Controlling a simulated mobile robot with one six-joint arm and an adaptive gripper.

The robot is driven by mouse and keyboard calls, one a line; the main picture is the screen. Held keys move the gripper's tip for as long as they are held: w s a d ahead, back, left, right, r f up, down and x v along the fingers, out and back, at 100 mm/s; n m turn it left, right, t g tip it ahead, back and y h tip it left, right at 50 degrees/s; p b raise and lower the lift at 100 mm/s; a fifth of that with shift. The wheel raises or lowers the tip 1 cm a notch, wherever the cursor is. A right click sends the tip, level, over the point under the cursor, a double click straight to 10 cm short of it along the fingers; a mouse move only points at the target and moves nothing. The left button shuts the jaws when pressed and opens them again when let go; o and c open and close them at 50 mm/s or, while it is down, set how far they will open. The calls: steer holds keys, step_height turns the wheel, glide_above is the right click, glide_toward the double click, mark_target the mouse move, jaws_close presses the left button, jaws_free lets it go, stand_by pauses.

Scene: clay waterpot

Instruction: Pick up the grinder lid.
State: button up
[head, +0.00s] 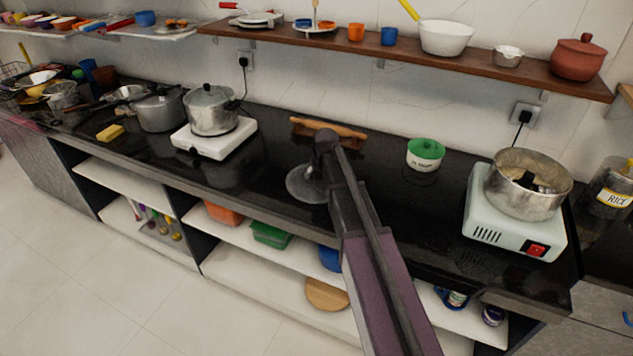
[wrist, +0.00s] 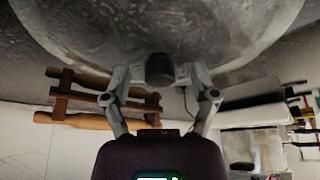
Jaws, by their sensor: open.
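A round grey lid (head: 305,184) lies on the dark counter in the head view, partly hidden behind my arm. I take it for the grinder lid. In the wrist view the lid (wrist: 95,35) fills the top, with a dark knob (wrist: 160,68) at its middle. My gripper (wrist: 159,76) is open. Its two fingers stand on either side of the knob, with visible gaps between them and it. In the head view my arm's end is over the lid, and the fingers cannot be made out.
A rolling pin (head: 328,127) on a wooden stand lies behind the lid. A white stove (head: 214,138) with a steel cooker (head: 211,108) stands to the left.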

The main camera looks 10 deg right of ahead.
mark_target(317, 172)
jaws_close()
stand_by(0.3)
steer(key=shift+r, duration=0.25)
step_height(317, 172, up, 4)
steer(key=p, duration=0.4)
steer(key=shift+f, duration=0.15)
steer(key=s, duration=1)
steer(key=s+p, duration=0.1)
steer(key=s, duration=0.5)
steer(key=shift+d+r, duration=0.25)
steer(key=shift+r, duration=0.15)
steer(key=shift+s, duration=0.1)
